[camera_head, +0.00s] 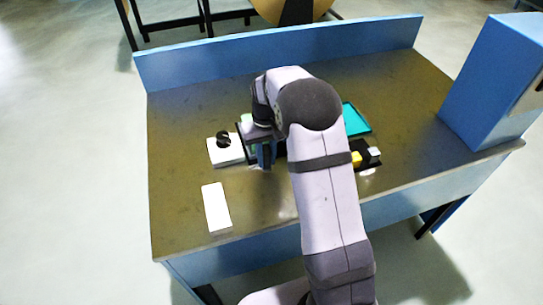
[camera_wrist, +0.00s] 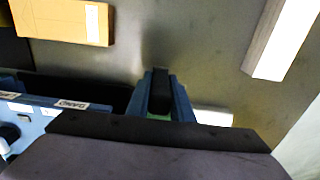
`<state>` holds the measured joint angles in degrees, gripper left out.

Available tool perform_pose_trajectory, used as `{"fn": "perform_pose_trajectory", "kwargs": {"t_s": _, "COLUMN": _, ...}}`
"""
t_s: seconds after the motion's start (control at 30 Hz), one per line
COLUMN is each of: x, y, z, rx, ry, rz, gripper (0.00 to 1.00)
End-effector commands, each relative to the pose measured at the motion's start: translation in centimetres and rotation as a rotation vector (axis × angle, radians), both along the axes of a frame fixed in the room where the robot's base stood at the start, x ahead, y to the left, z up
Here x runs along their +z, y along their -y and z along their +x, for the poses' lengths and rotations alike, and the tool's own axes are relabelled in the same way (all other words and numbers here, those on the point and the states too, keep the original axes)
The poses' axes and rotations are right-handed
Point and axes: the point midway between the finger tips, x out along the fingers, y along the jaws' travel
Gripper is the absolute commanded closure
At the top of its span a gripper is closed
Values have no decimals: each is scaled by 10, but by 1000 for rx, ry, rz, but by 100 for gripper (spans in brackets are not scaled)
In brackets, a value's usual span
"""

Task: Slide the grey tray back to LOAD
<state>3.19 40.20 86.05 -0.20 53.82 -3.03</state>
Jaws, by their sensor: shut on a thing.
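My gripper (camera_head: 265,158) is low over the left middle of the table. In the wrist view its blue fingers (camera_wrist: 161,92) are shut on a narrow dark piece, with a bit of green below. I cannot tell whether this dark piece belongs to the grey tray. The tray itself is not clear in either view; my arm and gripper hide much of that area. A blue fixture with white labels (camera_wrist: 72,104) lies left of the fingers in the wrist view. One label is upside down and too small to read surely. A dark recess lies between fixture and fingers.
A white block with a black top (camera_head: 228,155) stands left of my gripper, and a white box (camera_head: 216,207) lies nearer the front. A teal tray (camera_head: 357,119) and yellow block (camera_head: 356,159) are right of my arm. A kraft box (camera_wrist: 65,20) shows in the wrist view.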

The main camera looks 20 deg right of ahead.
Motion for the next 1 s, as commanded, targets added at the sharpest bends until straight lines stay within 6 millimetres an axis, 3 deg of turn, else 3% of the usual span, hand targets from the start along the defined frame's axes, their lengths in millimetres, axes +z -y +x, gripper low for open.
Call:
{"fn": "perform_pose_trajectory", "kwargs": {"t_s": 0.07, "x": 2, "y": -4, "z": 2, "rx": 0, "ry": 5, "rz": 6, "gripper": 100}}
{"fn": "perform_pose_trajectory", "kwargs": {"t_s": 0.1, "x": 2, "y": -4, "z": 2, "rx": 1, "ry": 5, "rz": 6, "gripper": 73}}
{"fn": "perform_pose_trajectory", "kwargs": {"t_s": 0.17, "x": 2, "y": -4, "z": 2, "rx": 1, "ry": 5, "rz": 6, "gripper": 61}}
{"fn": "perform_pose_trajectory", "kwargs": {"t_s": 0.57, "x": 4, "y": -2, "z": 1, "rx": 1, "ry": 3, "rz": 3, "gripper": 61}}
{"fn": "perform_pose_trajectory", "kwargs": {"t_s": 1.0, "x": 58, "y": -3, "z": 2, "rx": 1, "ry": 8, "rz": 3, "gripper": 61}}
